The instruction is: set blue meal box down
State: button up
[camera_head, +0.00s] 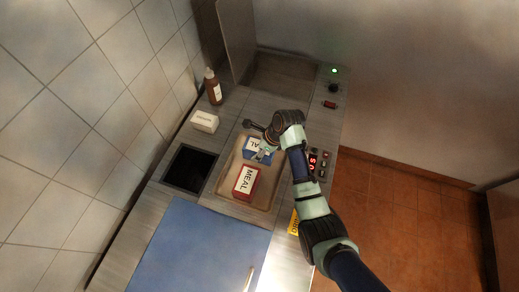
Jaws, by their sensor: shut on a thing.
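The blue meal box (251,144) is in the upper part of the tan tray, with its white label partly showing. My gripper (262,153) is over its right side and shut on it; my wrist and fingers hide part of the box. I cannot tell whether the box touches the tray or hangs a little above it. A red meal box (245,183) with a white label lies in the lower part of the tray (266,205), just below the blue one.
A dark square opening (189,168) is left of the tray. A white block (205,121) and a brown bottle (213,86) stand at the upper left. A red display (312,162) with buttons is on the right. A blue panel (200,245) lies in front.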

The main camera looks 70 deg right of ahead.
jog(key=shift+d+f, duration=0.1)
jog(key=shift+f, duration=0.2)
jog(key=shift+f, duration=0.2)
jog(key=o, duration=1.4)
jog(key=shift+r, duration=0.15)
jog(key=v, duration=1.2)
jog(key=shift+w, duration=0.1)
